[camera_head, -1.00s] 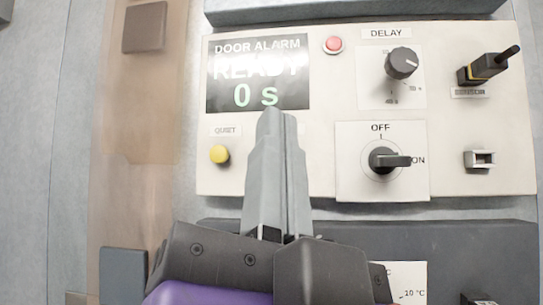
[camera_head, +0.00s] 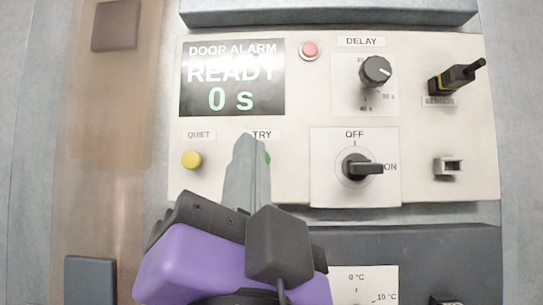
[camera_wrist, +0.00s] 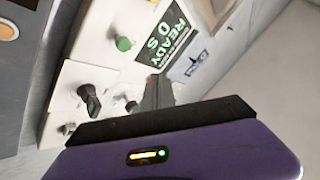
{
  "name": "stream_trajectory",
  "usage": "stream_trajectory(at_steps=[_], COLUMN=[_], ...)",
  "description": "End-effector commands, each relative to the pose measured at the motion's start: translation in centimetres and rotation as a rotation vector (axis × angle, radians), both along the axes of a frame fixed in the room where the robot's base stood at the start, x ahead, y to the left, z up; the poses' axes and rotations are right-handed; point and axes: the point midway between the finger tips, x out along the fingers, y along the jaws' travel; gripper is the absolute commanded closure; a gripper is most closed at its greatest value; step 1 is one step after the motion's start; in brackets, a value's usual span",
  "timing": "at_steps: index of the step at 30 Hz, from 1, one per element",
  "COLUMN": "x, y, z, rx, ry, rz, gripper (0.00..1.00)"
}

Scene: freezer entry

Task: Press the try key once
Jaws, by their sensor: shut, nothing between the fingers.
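The green try key (camera_head: 267,158) sits under the TRY label (camera_head: 262,135) on the door alarm panel. My finger covers most of it in the head view, leaving a green sliver at the finger's right edge. In the wrist view the green try key (camera_wrist: 123,44) shows whole, left of the fingers and apart from them in the picture. My gripper (camera_head: 248,142) is shut and empty, its tips just below the display. It also shows in the wrist view (camera_wrist: 158,84). The display (camera_head: 232,78) reads READY, 0 s. I cannot tell the gap between tips and panel.
The yellow QUIET button (camera_head: 192,159) is left of my fingers. A red button or lamp (camera_head: 309,50), the DELAY knob (camera_head: 376,71), the OFF/ON switch (camera_head: 362,168) and a cable plug (camera_head: 455,78) are to the right.

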Motion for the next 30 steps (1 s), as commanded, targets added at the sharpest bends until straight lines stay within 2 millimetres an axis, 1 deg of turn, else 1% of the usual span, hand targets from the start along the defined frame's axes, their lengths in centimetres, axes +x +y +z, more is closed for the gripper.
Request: stream_trajectory(at_steps=[3,9,15,21,30], x=[1.7,4.3,6.3,7.1,7.1], y=[-0.2,-0.2,-0.3,-0.3,-0.3], z=[0.2,0.2,0.0,0.0,0.0], rx=[0.000,-0.001,0.000,0.001,0.001], ry=[0.003,0.002,0.001,0.001,0.000], rz=[-0.003,0.000,0.000,0.000,0.001], gripper=[1.00,1.00,1.00,1.00,1.00])
